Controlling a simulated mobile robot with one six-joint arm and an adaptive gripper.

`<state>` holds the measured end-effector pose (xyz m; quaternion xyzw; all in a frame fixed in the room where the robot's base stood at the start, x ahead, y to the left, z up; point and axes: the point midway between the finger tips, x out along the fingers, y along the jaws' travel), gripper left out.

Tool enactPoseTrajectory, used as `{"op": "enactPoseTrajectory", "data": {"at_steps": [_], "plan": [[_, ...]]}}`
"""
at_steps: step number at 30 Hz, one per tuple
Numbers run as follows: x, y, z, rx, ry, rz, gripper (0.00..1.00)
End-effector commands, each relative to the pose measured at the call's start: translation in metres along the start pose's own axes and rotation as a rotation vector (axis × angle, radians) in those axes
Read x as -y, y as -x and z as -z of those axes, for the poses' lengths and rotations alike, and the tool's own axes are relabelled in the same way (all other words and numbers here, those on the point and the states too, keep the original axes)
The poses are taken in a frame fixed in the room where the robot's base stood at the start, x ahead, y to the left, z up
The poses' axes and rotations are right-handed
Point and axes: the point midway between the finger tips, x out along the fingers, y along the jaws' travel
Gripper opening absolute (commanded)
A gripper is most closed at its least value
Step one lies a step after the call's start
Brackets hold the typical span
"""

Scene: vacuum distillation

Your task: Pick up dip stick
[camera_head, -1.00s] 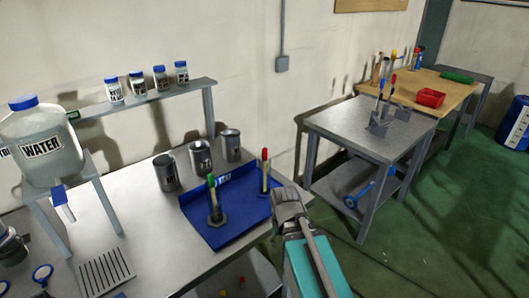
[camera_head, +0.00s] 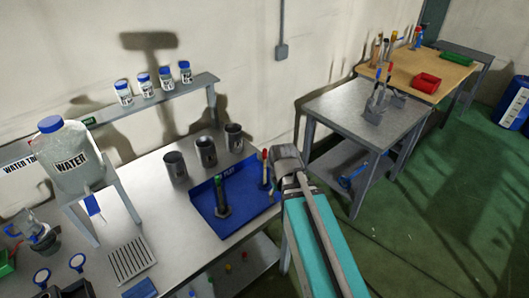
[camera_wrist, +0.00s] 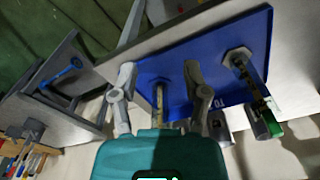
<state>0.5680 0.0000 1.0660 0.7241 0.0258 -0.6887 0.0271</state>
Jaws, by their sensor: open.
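Two upright sticks in hexagonal bases stand on a blue tray (camera_head: 232,222). The frames do not show which one is the dip stick. The green-topped stick (camera_head: 219,190) is on the left, and its green end shows at right in the wrist view (camera_wrist: 272,127). The red-topped stick (camera_head: 265,168) is at the tray's right end, just left of my gripper (camera_head: 284,160). In the wrist view my gripper (camera_wrist: 160,74) is open, with its fingers apart on either side of a stick (camera_wrist: 160,104). Contact with it cannot be told.
Several metal beakers (camera_head: 206,152) stand behind the tray. A water jug (camera_head: 70,160) on a stand is at left. A shelf (camera_head: 140,105) with small bottles runs along the wall. A second metal table (camera_head: 350,110) and a wooden table (camera_head: 435,68) stand at right, with green floor beside them.

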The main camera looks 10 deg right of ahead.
Motion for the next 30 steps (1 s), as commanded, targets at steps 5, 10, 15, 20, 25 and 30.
{"op": "enactPoseTrajectory", "data": {"at_steps": [5,10,15,20,25,30], "plan": [[-0.001,0.042,0.011,-0.003,0.047,0.0,0.6],[-0.002,0.073,0.023,-0.004,0.121,-0.001,0.6],[-0.003,0.103,0.042,-0.004,0.248,-0.001,0.6],[-0.005,0.125,0.071,0.0,0.463,0.0,0.6],[-0.007,0.131,0.1,0.006,0.71,0.003,0.6],[-0.009,0.132,0.129,0.013,0.956,0.008,0.6]]}}
